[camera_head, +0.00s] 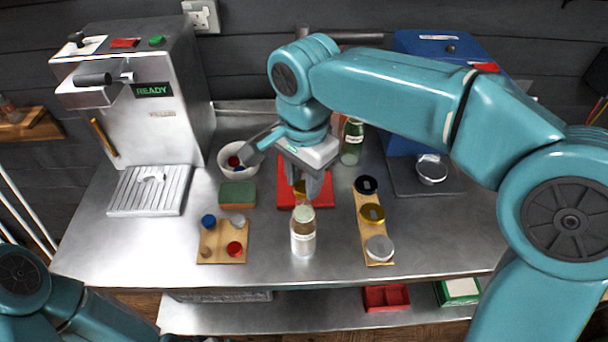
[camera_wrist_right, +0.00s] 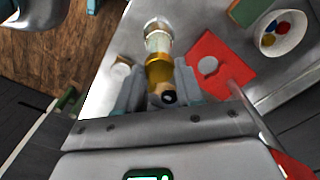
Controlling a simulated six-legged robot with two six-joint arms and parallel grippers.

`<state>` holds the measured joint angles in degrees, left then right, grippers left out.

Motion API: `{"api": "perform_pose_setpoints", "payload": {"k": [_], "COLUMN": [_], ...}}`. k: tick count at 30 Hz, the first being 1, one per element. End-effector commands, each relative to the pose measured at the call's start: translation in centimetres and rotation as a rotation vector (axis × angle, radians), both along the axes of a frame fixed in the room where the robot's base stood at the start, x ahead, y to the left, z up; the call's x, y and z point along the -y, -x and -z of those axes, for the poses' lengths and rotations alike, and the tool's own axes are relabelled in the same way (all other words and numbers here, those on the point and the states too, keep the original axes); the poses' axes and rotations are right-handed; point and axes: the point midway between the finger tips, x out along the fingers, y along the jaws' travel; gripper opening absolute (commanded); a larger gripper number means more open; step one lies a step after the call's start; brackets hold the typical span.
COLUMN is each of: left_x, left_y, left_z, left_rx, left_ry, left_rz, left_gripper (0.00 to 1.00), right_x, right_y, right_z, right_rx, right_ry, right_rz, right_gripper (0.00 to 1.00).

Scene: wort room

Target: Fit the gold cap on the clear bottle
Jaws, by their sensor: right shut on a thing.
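The clear bottle (camera_head: 303,240) stands upright on the steel worktop, in front of the red mat. Its mouth looks pale and uncovered. My right gripper (camera_head: 306,190) points down just behind and above the bottle's mouth, shut on a gold cap (camera_head: 299,188). In the right wrist view the gold cap (camera_wrist_right: 159,70) sits between the fingers of my right gripper (camera_wrist_right: 160,85), with the bottle (camera_wrist_right: 158,40) just beyond it. Whether cap and bottle touch I cannot tell.
The wooden strip (camera_head: 376,230) also bears black and silver caps, right of the bottle. A wooden board (camera_head: 221,246) with coloured pieces lies left. The red mat (camera_head: 288,200), a white bowl (camera_head: 238,171) and a green bottle (camera_head: 351,143) are behind. Clear steel lies beside the bottle.

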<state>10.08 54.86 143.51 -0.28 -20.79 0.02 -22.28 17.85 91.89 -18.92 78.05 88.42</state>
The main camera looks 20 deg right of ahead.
Motion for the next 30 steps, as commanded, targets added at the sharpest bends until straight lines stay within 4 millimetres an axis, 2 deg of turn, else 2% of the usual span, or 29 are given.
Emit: {"api": "perform_pose_setpoints", "payload": {"k": [14, 15, 18, 24, 27, 30], "left_x": [0.0, 0.0, 0.0, 0.0, 0.0, 0.0], "left_y": [0.0, 0.0, 0.0, 0.0, 0.0, 0.0], "left_z": [-0.09, -0.09, -0.09, -0.09, -0.09, -0.09], "left_rx": [0.0, 0.0, 0.0, 0.0, 0.0, 0.0], "left_ry": [0.0, 0.0, 0.0, 0.0, 0.0, 0.0], "left_rz": [0.0, 0.0, 0.0, 0.0, 0.0, 0.0], "left_gripper": [0.92, 0.92, 0.92, 0.92, 0.92, 0.92], "right_x": [0.01, 0.01, 0.01, 0.01, 0.01, 0.01], "right_y": [0.03, 0.03, 0.03, 0.03, 0.03, 0.03], "right_z": [0.08, 0.08, 0.08, 0.08, 0.08, 0.09], "right_rx": [0.0, 0.0, 0.0, 0.0, 0.0, 0.0], "right_ry": [0.0, 0.0, 0.0, 0.0, 0.0, 0.0], "right_rz": [0.0, 0.0, 0.0, 0.0, 0.0, 0.0], "right_gripper": [0.09, 0.39, 0.66, 0.66, 0.96, 0.96]}}
